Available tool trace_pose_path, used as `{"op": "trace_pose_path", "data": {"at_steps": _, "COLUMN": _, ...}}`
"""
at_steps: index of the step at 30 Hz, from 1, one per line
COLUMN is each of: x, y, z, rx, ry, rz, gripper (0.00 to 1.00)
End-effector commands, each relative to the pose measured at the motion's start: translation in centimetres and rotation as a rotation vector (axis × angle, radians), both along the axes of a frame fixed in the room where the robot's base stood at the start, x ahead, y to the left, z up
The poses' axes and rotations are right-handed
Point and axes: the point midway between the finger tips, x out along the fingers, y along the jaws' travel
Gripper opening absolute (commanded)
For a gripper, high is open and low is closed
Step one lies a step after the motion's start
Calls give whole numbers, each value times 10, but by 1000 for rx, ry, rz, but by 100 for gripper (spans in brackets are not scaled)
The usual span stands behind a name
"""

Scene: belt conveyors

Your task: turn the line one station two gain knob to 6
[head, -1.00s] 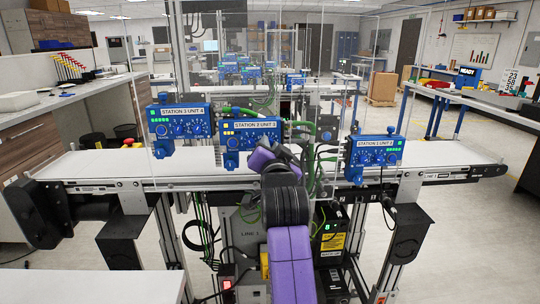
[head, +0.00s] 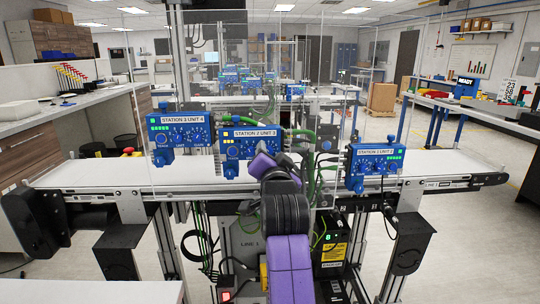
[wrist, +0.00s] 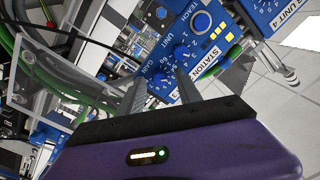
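The blue station 2 sensor unit (head: 250,144), labelled unit 3, is mounted over the white belt in the head view. In the wrist view its blue face (wrist: 210,48) is tilted, with a teach button, a unit knob (wrist: 182,51) and a gain knob (wrist: 160,80). My gripper (wrist: 161,78) is open, its two grey fingers apart, and the gain knob appears between the fingertips. I cannot tell whether they touch it. The knob's exact setting is too small to read. In the head view my arm hides the gripper's fingers.
A station 3 unit 4 box (head: 180,130) stands close on the left, and another blue station box (head: 375,162) is on the right. The white belt (head: 110,176) runs below them. Green cables (head: 300,134) and clear panels are close to the middle unit.

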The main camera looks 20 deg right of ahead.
Motion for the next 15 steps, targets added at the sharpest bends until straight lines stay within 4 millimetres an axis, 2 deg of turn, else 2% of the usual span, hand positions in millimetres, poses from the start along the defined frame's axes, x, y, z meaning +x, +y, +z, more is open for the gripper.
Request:
{"op": "trace_pose_path", "data": {"at_steps": 8, "x": -6, "y": 2, "z": -1, "rx": -1, "ry": 1, "rz": 1, "gripper": 41}}
{"op": "trace_pose_path", "data": {"at_steps": 15, "x": -41, "y": 11, "z": -3, "rx": -3, "ry": 0, "rz": 1, "gripper": 41}}
